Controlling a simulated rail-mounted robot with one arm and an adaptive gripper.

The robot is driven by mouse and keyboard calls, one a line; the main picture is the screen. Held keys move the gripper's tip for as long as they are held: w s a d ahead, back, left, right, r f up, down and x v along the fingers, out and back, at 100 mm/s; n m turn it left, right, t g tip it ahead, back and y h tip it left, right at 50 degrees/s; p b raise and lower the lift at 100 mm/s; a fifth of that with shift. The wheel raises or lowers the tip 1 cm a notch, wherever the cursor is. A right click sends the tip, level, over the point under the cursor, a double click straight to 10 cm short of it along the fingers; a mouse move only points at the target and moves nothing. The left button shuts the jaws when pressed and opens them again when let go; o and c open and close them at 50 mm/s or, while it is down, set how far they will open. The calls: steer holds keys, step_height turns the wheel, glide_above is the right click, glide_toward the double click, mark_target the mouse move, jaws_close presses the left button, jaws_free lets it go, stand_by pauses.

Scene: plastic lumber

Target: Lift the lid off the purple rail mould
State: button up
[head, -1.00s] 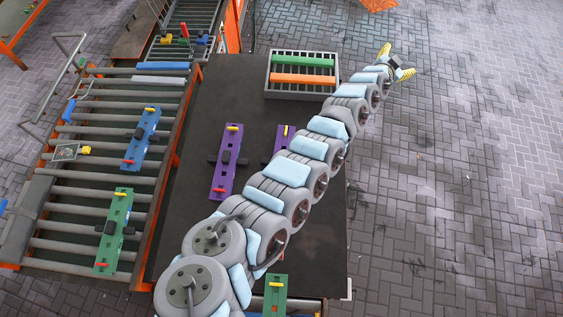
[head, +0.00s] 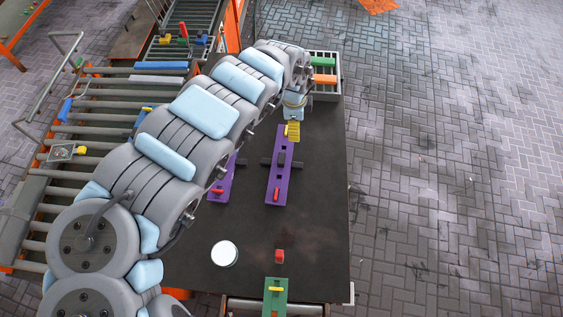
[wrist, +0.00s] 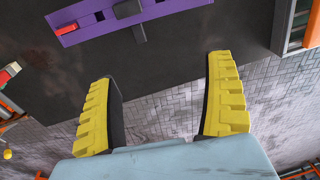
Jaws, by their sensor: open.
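A long purple rail mould (head: 284,186) lies on the dark table, with a red handle at its near end and a black block and grey crossbar at its middle. It also crosses the top of the wrist view (wrist: 180,6). A second purple mould (head: 215,197) lies to its left, mostly hidden by my arm. My gripper (head: 293,131) is at the far end of the right-hand mould; whether it touches is unclear from the head view. In the wrist view my gripper (wrist: 163,72) is open and empty, its yellow fingers wide apart, with the mould beyond the fingertips.
A grey crate (head: 338,88) with green and orange bars stands at the table's far end, partly behind my arm. A white round object (head: 224,253), a red block (head: 279,256) and a green mould (head: 275,291) are nearer. A roller conveyor (head: 60,170) runs along the left.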

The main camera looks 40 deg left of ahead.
steer(key=s+a+g, duration=0.1)
steer(key=s, duration=0.3)
steer(key=b, duration=0.2)
glide_above(281, 158)
steer(key=f, duration=1.2)
steer(key=shift+w+d+f, duration=0.1)
steer(key=shift+w+f, duration=0.1)
steer(key=shift+w, duration=0.15)
steer(key=shift+s+f+p, duration=0.15)
steer(key=shift+f, duration=0.8)
steer(key=shift+s+f+p, duration=0.15)
steer(key=shift+f, duration=1.7)
steer(key=c, duration=1.4)
